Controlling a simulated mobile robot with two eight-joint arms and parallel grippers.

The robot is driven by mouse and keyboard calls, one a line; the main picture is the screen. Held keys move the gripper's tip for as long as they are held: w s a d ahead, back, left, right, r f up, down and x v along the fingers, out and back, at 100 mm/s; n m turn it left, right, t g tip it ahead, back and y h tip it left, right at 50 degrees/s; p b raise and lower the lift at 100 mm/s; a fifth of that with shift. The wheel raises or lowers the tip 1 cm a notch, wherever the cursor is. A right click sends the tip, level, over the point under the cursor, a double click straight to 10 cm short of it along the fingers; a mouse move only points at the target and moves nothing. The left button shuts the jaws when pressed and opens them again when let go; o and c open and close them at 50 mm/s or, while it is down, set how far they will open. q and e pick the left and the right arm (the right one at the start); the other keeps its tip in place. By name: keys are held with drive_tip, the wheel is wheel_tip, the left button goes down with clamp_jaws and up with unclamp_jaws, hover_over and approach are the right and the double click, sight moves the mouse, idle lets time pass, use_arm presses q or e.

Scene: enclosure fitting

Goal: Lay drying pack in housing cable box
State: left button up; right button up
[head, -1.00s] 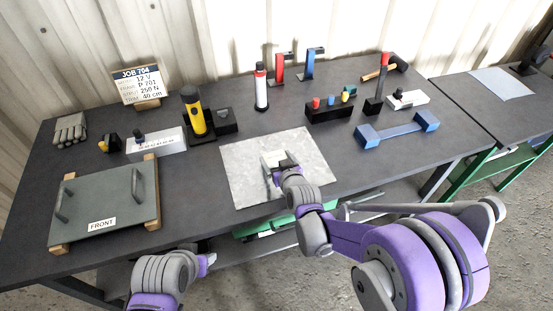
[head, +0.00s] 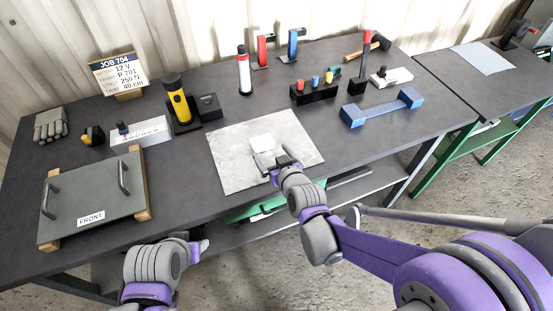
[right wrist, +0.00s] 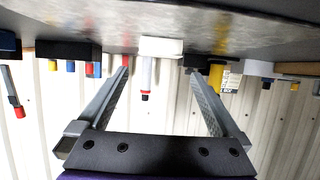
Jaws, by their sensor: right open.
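A small white block-like pack (head: 263,143), which looks like the drying pack, lies on the grey metal sheet (head: 228,170). My right gripper (head: 271,160) is open and empty, just on the near side of it. In the right wrist view the white pack (right wrist: 161,46) shows beyond and between the two spread fingers (right wrist: 160,82), apart from them. A dark grey-green panel marked FRONT (head: 92,190), with two handles, rests on wooden blocks at left; I cannot tell whether it belongs to the housing. No cable box is clearly visible. My left gripper (head: 200,246) is partly seen at the table's front edge.
A yellow torch (head: 178,100), a white-labelled box (head: 142,132) and a job sign (head: 118,75) stand at the back left. A white-red bottle (head: 243,72), a black block with coloured pegs (head: 315,92) and a blue bracket (head: 382,108) stand behind and right of the sheet.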

drive_tip(key=shift+v, duration=2)
